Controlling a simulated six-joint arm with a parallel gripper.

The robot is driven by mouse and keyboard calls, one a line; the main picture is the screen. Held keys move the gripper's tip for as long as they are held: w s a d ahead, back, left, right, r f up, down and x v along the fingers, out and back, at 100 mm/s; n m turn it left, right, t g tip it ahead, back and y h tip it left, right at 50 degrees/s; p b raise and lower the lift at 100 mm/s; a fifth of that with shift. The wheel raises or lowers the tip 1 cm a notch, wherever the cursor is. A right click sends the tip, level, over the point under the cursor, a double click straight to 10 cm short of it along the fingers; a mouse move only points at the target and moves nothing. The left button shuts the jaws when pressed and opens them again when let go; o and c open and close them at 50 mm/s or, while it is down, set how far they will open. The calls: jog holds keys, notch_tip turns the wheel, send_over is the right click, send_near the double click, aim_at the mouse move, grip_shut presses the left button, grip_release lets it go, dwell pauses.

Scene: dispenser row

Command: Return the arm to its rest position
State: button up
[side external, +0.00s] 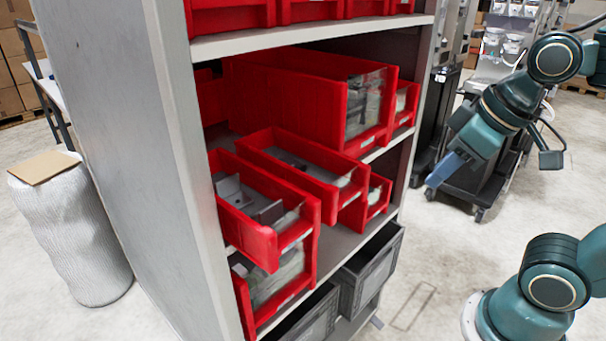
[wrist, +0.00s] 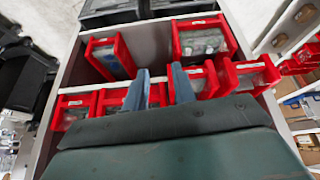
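My arm (side external: 505,105) is at the right of the side external view, to the right of the shelf. My gripper (side external: 436,180) points down and left toward the shelf, with clear space between it and the red bins. In the wrist view my gripper (wrist: 158,80) shows two blue fingers spread apart, with nothing held between them. It is open and empty.
A grey shelf (side external: 175,120) holds several red bins (side external: 300,95), some jutting past its front edge. Dark drawers (side external: 370,270) sit at the bottom. A black cart (side external: 480,185) stands behind my gripper. Floor before the shelf is clear.

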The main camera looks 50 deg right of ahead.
jog(key=shift+s+f+m, duration=0.5)
jog(key=shift+s+m, duration=0.1)
jog(key=shift+s, duration=0.05)
